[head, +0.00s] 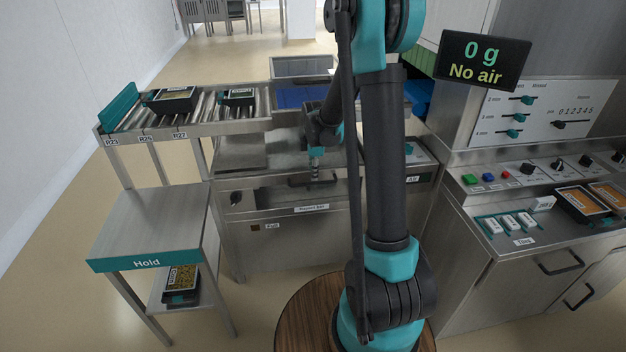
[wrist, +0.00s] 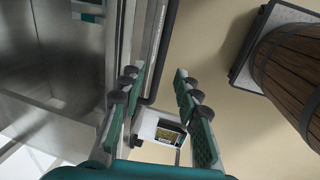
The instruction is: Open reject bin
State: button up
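The reject bin front (head: 262,214) is a steel panel with a label (head: 311,208), low under the sealer's worktop. In the wrist view, a dark bar-shaped handle (wrist: 168,50) runs alongside a steel edge and bends at its near end. My gripper (wrist: 160,100) is open, with a teal-padded finger on either side of the line of the bar's near end. I see no clear contact. In the head view my gripper (head: 315,177) is small and partly lost against the dark area above the label. I cannot tell whether the bin is ajar.
A steel Hold table (head: 150,225) with a tray (head: 181,280) on its lower shelf stands to the left. Roller lanes (head: 205,108) carry trays behind it. A control cabinet (head: 500,180) stands right. A display (head: 482,60) reads "0 g, No air".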

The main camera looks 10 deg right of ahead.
aim_at(313, 183)
jog(key=shift+w+f, duration=0.25)
jog(key=shift+f, duration=1)
jog(key=shift+w+f, duration=0.25)
jog(key=shift+f, duration=1)
grip_shut()
